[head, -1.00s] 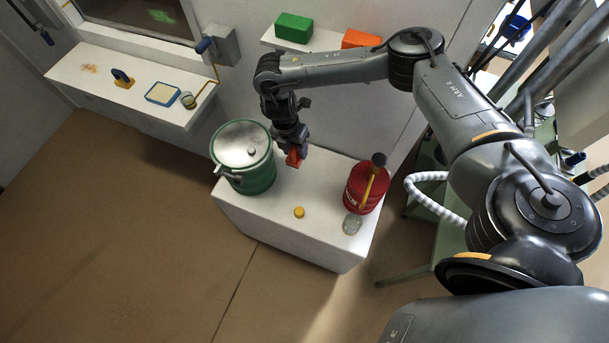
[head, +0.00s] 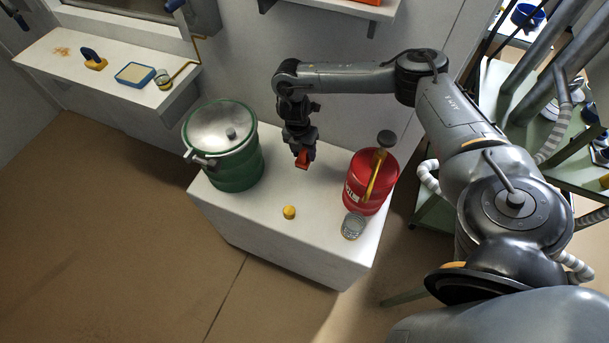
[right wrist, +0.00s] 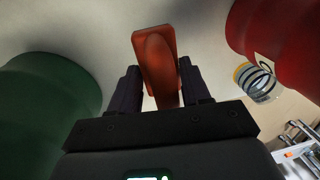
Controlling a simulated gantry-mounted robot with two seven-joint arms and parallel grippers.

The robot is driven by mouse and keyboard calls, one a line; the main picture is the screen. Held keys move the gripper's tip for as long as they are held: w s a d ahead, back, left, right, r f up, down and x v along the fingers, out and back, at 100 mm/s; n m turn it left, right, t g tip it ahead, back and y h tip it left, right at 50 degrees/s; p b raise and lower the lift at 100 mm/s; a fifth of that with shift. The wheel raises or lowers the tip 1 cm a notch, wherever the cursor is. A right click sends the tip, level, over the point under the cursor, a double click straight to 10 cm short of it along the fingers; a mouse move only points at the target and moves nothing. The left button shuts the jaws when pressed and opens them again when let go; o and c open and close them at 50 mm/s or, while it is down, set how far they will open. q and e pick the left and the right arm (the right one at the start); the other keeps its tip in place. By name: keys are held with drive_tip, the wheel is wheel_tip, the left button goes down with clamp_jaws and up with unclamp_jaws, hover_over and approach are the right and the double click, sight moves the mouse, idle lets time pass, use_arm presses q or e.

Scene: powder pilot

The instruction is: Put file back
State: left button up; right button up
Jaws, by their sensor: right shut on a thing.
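My right gripper (head: 302,150) is shut on an orange-red piece (head: 302,159) over the white stand. In the right wrist view, this piece (right wrist: 156,62) is a flat, oblong shape with a rounded oval form along it, gripped between the two dark fingers. I cannot tell whether it is the file, and no other file is clearly visible. The gripper is between a green lidded drum (head: 234,165) and a red canister (head: 362,195). My left gripper is not in view.
A yellow cap (head: 289,212) and a clear glass jar (head: 353,226) are on the white stand (head: 270,240). A wall ledge (head: 105,105) at left holds a blue-and-yellow tool (head: 94,60) and a blue-edged tray (head: 136,74). The stand's front is mostly clear.

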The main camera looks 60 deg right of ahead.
wheel_tip(320, 180, down, 9)
drive_tip(key=shift+f+b, duration=0.15)
drive_tip(key=shift+b, duration=0.8)
drive_tip(key=o, duration=1.2)
drive_tip(key=shift+f, duration=0.1)
drive_tip(key=r+p, duration=0.1)
drive_tip(key=r, duration=0.2)
drive_tip(key=w+r+p, duration=0.1)
drive_tip(key=r, duration=0.3)
drive_tip(key=r+p, duration=0.1)
drive_tip(key=r, duration=0.3)
drive_tip(key=shift+w+a+r, duration=0.2)
drive_tip(key=shift+r+p, duration=0.4)
